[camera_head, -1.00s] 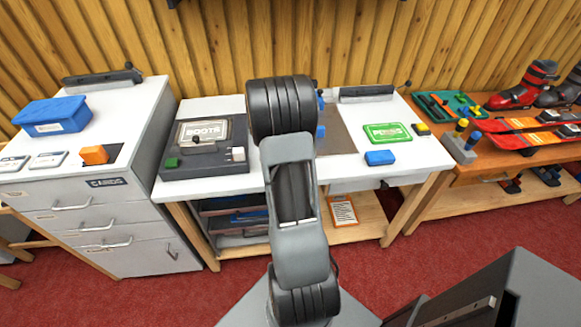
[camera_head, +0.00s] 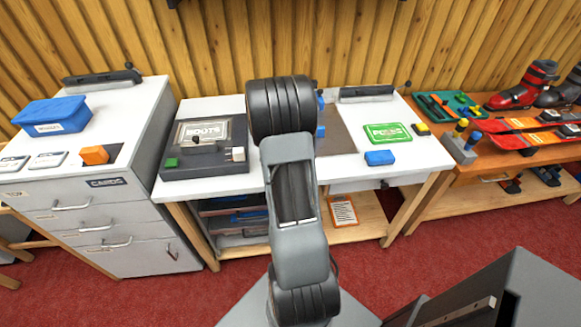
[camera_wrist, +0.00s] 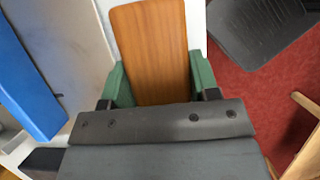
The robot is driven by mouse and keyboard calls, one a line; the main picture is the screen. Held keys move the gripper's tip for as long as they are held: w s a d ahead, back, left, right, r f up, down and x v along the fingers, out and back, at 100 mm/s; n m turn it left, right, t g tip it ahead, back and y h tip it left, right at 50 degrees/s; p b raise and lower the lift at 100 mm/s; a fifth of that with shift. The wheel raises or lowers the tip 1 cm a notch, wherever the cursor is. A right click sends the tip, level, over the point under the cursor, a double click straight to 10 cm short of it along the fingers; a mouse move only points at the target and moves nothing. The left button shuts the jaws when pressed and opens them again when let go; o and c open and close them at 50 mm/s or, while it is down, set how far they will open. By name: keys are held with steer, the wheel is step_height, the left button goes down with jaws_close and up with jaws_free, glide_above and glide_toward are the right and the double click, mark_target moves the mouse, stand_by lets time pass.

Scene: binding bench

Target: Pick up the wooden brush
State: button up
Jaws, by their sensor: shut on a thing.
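The wooden brush (camera_wrist: 152,40) shows in the wrist view as a smooth orange-brown wooden back, running from the top edge down between the green fingers. My gripper (camera_wrist: 161,82) is shut on it, with one finger against each side. The brush's lower end is hidden behind the dark gripper body, and its bristles are out of sight. In the head view my arm hides both the gripper and the brush. I cannot tell whether the brush is clear of the bench top.
The white bench (camera_head: 350,172) carries a grey BOOTS box (camera_head: 205,158), a green card (camera_head: 388,133) and a blue block (camera_head: 380,158). A drawer cabinet (camera_head: 135,120) stands left, and a wooden table (camera_head: 480,172) with ski gear stands right. Red carpet (camera_head: 400,262) is in front.

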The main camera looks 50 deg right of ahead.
steer(key=shift+r, duration=0.45)
step_height(320, 180, up, 3)
steer(key=shift+f, duration=0.2)
steer(key=s+a+r, duration=0.2)
steer(key=s+r, duration=0.1)
steer(key=s, duration=0.1)
steer(key=s+a+r, duration=0.5)
steer(key=s+r, duration=0.2)
steer(key=shift+s+a, duration=0.35)
